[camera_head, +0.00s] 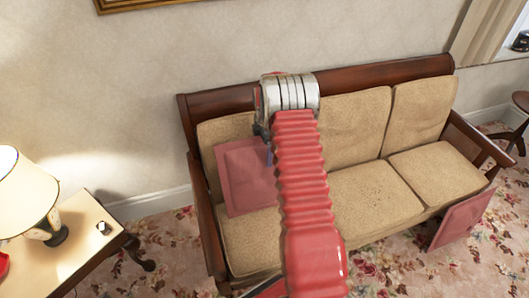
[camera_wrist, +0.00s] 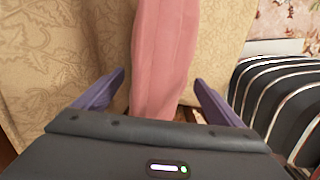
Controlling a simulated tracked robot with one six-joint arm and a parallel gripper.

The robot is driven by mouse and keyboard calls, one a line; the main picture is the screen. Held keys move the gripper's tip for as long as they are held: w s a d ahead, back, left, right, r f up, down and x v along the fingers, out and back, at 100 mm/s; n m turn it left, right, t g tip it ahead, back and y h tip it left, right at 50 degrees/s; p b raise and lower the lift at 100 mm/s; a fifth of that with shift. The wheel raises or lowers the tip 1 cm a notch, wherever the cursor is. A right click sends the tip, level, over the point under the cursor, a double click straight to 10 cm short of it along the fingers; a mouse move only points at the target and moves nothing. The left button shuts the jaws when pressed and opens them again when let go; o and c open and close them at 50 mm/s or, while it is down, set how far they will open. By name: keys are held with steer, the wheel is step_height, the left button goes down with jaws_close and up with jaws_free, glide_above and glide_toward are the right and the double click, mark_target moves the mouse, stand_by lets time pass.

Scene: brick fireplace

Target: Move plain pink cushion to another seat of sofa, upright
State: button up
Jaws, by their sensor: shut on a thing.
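A plain pink cushion (camera_head: 238,178) stands on the left seat of the sofa (camera_head: 320,78), leaning slightly, in front of the left backrest. In the wrist view the pink cushion (camera_wrist: 165,50) shows edge-on between the two purple fingers of my gripper (camera_wrist: 160,78). My gripper is shut on its edge. In the head view my gripper (camera_head: 268,152) is at the cushion's right side, mostly hidden behind my red arm. The middle seat (camera_head: 375,195) and the right seat (camera_head: 435,170) of the sofa are bare.
A second pink cushion (camera_head: 462,218) leans at the sofa's right front, by the floor. A side table (camera_head: 85,240) with a lamp (camera_head: 25,195) stands at the left. The sofa has wooden arms, the right one (camera_head: 478,138) in clear view. A small round table (camera_head: 521,102) is at far right.

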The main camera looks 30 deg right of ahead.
steer(key=shift+w+d+f, duration=0.15)
steer(key=shift+w+d, duration=0.05)
steer(key=shift+w, duration=0.65)
steer(key=shift+c, duration=0.9)
steer(key=o, duration=1.8)
steer(key=shift+o, duration=0.2)
steer(key=shift+s+r, duration=0.1)
steer(key=shift+r, duration=4.95)
